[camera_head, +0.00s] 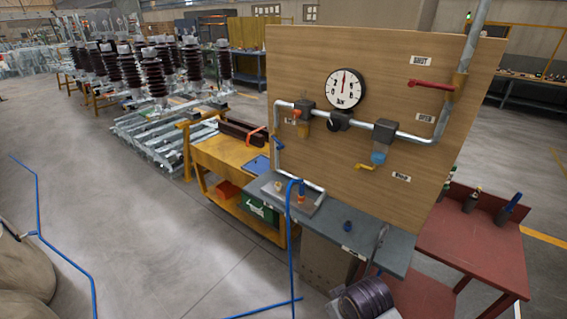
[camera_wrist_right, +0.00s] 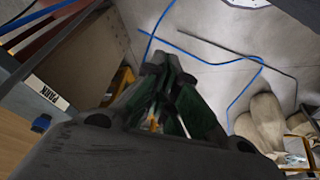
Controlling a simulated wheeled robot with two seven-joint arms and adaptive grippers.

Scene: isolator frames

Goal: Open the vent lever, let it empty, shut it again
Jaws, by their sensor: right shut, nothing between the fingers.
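A wooden upright panel (camera_head: 410,120) carries a grey pipe line with several fittings. A red lever (camera_head: 430,84) lies roughly level at the panel's upper right, beside a SHUT label (camera_head: 421,61); another small label (camera_head: 425,117) sits below it. A small yellow lever (camera_head: 365,166) sticks out left under a blue-bowled fitting (camera_head: 379,157), with a label too small to read. I cannot tell which lever is the vent. A round gauge (camera_head: 345,89) has its needle pointing about straight up. My right gripper (camera_wrist_right: 166,65) is shut and empty, away from both levers. My left gripper is not in view.
A red table (camera_head: 470,235) with bottles stands right.

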